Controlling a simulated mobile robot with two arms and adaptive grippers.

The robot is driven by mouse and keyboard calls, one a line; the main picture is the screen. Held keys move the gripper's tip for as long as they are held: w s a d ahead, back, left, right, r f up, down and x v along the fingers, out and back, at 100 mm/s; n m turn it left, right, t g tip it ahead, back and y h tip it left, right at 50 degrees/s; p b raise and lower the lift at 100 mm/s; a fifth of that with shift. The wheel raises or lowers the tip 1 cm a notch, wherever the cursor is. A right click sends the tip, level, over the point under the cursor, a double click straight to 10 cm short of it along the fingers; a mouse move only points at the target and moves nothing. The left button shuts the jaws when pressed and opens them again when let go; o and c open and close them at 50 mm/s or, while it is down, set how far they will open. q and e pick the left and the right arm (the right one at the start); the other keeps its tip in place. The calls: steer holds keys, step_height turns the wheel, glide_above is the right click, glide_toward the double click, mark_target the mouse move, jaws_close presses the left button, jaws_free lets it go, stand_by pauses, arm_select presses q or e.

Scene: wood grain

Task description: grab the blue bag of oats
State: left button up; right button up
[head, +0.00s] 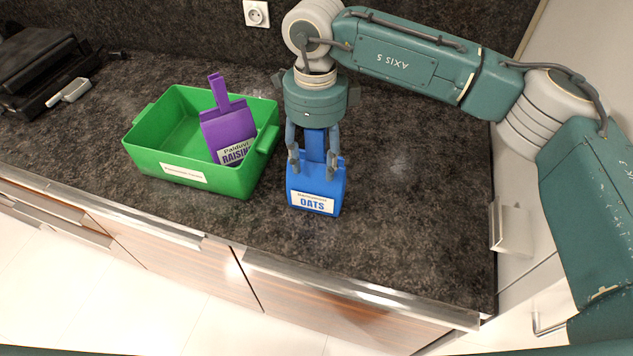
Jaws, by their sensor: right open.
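The blue bag of oats (317,187) stands upright on the dark countertop in the head view, with a white label reading OATS on its front. Its narrow top part rises between the fingers of my right gripper (314,158). The gripper points down from above, open, with one finger on each side of the bag's neck. Whether the fingers touch the bag cannot be told. The top of the neck is hidden under the gripper's body. My left gripper is not in view.
A green crate (190,176) stands left of the oats, with a purple raisins bag (229,129) leaning inside it. A dark appliance (40,65) sits at the far left. The countertop (420,190) right of the oats is clear. Its front edge lies below the bag.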

jaws_close()
steer(key=shift+r, duration=0.2)
